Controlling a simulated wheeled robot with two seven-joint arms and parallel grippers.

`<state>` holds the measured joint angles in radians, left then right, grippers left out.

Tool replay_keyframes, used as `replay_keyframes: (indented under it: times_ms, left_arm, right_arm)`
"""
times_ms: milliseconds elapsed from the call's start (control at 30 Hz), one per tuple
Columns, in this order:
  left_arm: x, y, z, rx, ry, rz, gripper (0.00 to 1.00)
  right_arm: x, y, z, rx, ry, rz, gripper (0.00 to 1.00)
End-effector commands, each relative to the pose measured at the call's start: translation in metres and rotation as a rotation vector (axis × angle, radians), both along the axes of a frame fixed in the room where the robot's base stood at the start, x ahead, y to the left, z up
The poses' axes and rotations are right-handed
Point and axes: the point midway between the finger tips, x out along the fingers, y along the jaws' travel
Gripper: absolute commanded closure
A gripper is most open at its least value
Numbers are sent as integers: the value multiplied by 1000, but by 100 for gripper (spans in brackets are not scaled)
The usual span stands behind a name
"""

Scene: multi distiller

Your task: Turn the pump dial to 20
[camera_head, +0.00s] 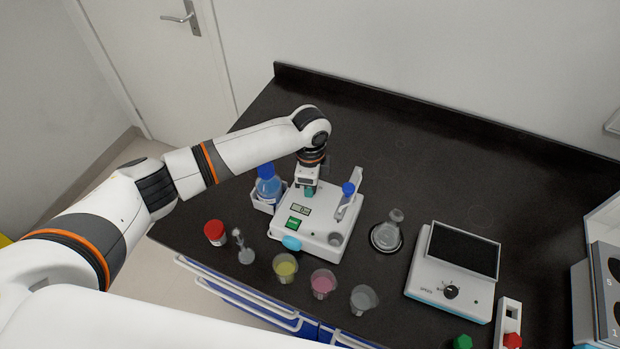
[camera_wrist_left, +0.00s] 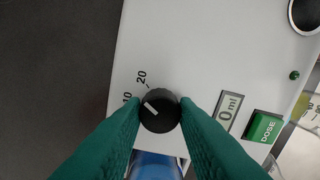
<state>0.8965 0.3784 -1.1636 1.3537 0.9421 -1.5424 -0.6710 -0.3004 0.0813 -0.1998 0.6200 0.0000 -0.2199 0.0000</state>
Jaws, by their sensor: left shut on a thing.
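The pump (camera_head: 318,238) is a white box on the black bench, with a small display and a green DOSE button (camera_wrist_left: 265,127). Its black dial (camera_wrist_left: 160,110) shows in the left wrist view, with a white pointer line aimed up and left, nearer the 10 mark than the 20 mark. The display (camera_wrist_left: 229,110) reads 0 ml. My left gripper (camera_wrist_left: 160,112) is shut on the dial, its teal fingers on either side. In the head view this gripper (camera_head: 308,190) reaches down at the pump's back left corner and hides the dial. My right gripper is not in view.
A blue bottle (camera_head: 268,188) stands close left of the pump. A blue-capped tube (camera_head: 346,196) sits on the pump's right. A red-capped jar (camera_head: 215,233) and several cups stand in front. A flask (camera_head: 388,233) and a hotplate (camera_head: 455,268) are to the right. The bench behind is clear.

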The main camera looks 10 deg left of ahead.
Motion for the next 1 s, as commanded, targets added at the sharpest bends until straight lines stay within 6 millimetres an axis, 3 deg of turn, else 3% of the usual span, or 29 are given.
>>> replay_keyframes:
  times_ms: [400,1000]
  left_arm:
    - [1,-2,2,-5,-5,-216,96]
    - [1,-2,2,-4,-5,-255,96]
  right_arm:
    - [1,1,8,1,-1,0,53]
    - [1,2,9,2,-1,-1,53]
